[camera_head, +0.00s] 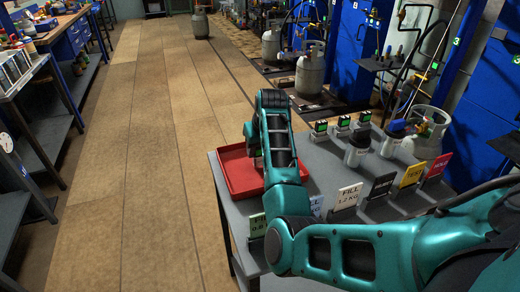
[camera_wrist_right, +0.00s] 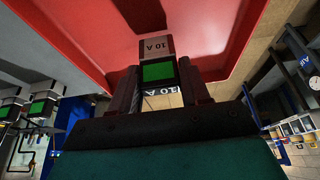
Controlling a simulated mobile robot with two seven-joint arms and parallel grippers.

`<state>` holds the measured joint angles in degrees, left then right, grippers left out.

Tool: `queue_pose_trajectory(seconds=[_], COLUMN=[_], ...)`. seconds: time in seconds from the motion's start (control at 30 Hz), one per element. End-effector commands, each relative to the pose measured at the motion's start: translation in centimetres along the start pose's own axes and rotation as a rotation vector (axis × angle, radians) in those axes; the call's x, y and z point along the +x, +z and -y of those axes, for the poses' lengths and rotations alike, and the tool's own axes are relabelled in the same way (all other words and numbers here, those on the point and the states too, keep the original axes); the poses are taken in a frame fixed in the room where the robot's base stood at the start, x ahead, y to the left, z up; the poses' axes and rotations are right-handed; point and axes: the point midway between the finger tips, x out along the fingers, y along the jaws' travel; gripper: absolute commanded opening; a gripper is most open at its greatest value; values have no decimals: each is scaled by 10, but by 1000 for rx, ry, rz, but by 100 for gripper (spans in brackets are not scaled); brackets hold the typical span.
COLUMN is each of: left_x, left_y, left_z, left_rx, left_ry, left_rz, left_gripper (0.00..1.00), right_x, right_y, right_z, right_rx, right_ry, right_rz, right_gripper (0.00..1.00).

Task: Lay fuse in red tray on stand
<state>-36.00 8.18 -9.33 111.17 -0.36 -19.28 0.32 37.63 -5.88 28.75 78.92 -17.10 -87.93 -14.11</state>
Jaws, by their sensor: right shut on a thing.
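My right gripper (camera_head: 255,157) is over the tray's right part, mostly hidden behind my own wrist. In the wrist view my right gripper (camera_wrist_right: 160,84) is shut on the fuse (camera_wrist_right: 157,48), a light block with a green face and "10 A" markings. The red tray (camera_wrist_right: 220,40) fills the background behind the fuse. I cannot tell whether the fuse touches the tray floor. My left gripper is not in view.
Several small dark blocks with green faces (camera_head: 343,122) line the stand's back edge. Dark-topped canisters (camera_head: 357,148) stand near them. Coloured label cards (camera_head: 349,196) stand along the front right. A grey gas cylinder (camera_head: 430,130) is beyond the stand. Open floor (camera_head: 130,150) lies to the left.

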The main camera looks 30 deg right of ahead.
Motion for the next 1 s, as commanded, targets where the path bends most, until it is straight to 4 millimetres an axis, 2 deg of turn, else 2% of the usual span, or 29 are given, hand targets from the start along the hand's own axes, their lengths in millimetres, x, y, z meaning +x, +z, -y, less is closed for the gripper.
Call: queue_pose_trajectory(seconds=[0.1,0.43,0.47,0.5,0.73,1.0], left_x=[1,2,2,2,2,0], left_y=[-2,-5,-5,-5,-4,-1], left_z=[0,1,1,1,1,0], left_rx=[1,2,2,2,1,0], left_ry=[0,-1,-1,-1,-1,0], left_rz=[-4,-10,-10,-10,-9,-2], left_gripper=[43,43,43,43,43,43], right_x=[6,9,9,9,9,6], right_y=[3,4,4,4,4,2], right_z=[0,0,0,0,0,0], right_rx=[0,-1,0,0,0,0], right_ry=[0,1,1,1,1,0], right_rz=[-1,-1,-1,-1,-1,-2], right_gripper=[16,16,47,51,72,72])
